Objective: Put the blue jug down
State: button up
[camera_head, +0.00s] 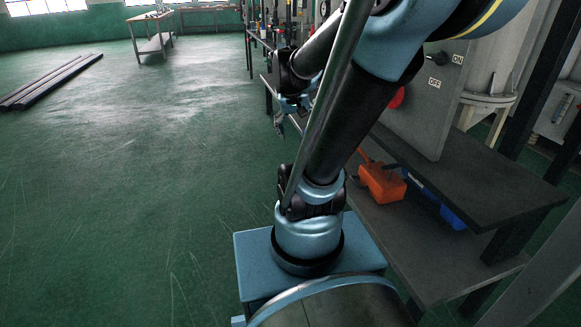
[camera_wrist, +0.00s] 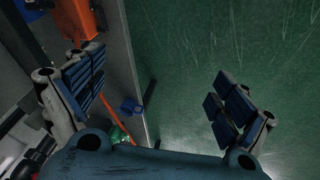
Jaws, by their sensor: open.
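My gripper (camera_wrist: 158,96) is open in the wrist view, its two padded fingers wide apart with nothing between them. In the head view my gripper (camera_head: 282,113) is small and partly hidden by my arm, beside the far part of the bench. A blue object (camera_head: 450,216) lies on the lower shelf in the head view, partly hidden by the upper shelf and an orange object; I cannot tell whether it is the blue jug. A small blue object (camera_wrist: 131,106) shows near the shelf edge in the wrist view, apart from the fingers; its kind is unclear.
An orange object (camera_head: 382,183) sits on the lower shelf (camera_head: 400,238), under the dark upper shelf (camera_head: 475,187). A grey panel marked ON and OFF (camera_head: 428,105) stands above. Green floor (camera_head: 140,190) is clear at left. Long dark bars (camera_head: 50,82) lie farther off.

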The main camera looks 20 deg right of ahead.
jog(key=s+a+f+n+y, duration=0.1)
jog(key=s+a+f, duration=0.2)
jog(key=s, duration=0.3)
jog(key=s+a+f+n+y, duration=0.1)
jog(key=s+a+f+y, duration=0.1)
jog(key=s, duration=0.4)
jog(key=shift+a+f+n+g, duration=0.3)
jog(key=shift+a+f, duration=0.25)
jog(key=shift+a, duration=0.05)
